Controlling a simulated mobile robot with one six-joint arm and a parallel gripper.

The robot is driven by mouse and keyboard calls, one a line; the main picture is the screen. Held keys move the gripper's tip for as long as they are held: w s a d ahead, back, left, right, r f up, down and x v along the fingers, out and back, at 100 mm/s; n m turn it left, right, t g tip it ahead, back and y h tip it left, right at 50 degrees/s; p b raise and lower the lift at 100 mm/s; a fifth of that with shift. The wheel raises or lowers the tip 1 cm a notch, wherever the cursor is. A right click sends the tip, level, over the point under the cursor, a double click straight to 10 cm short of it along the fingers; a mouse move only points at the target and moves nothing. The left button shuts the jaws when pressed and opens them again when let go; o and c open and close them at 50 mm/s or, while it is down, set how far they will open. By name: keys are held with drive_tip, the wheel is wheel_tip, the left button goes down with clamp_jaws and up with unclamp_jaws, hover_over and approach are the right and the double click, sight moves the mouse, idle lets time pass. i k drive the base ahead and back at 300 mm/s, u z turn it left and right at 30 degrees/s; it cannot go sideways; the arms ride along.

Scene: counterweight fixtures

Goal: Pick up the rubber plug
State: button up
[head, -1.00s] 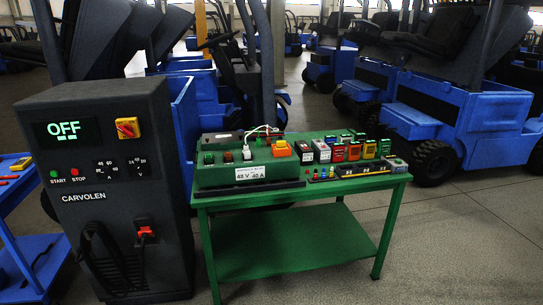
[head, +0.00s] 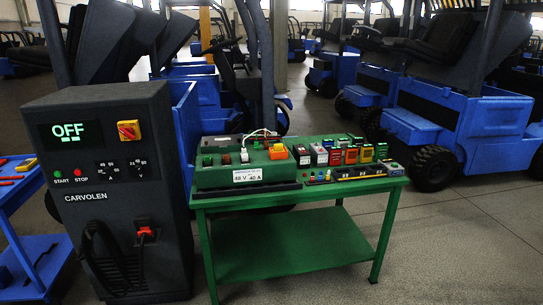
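I cannot pick out the rubber plug for certain; the parts on the green table (head: 290,240) are too small to tell apart. Several small coloured pieces (head: 318,177) stand in a row near the table's front edge, right of the green battery-like box (head: 240,175). That box has a "48 V 40 A" label, white cables and an orange block (head: 278,152) on top. My gripper is not in view.
Several coloured modules (head: 335,156) stand at the table's right, behind a dark strip with yellow marks (head: 358,172). A dark charger cabinet (head: 110,200) reading "OFF" stands left. Blue trucks (head: 430,110) stand behind. The floor at right (head: 460,240) is clear.

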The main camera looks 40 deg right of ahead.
sight(277, 148)
drive_tip(key=z, duration=0.1)
drive_tip(key=i, duration=0.95)
drive_tip(key=u, duration=0.05)
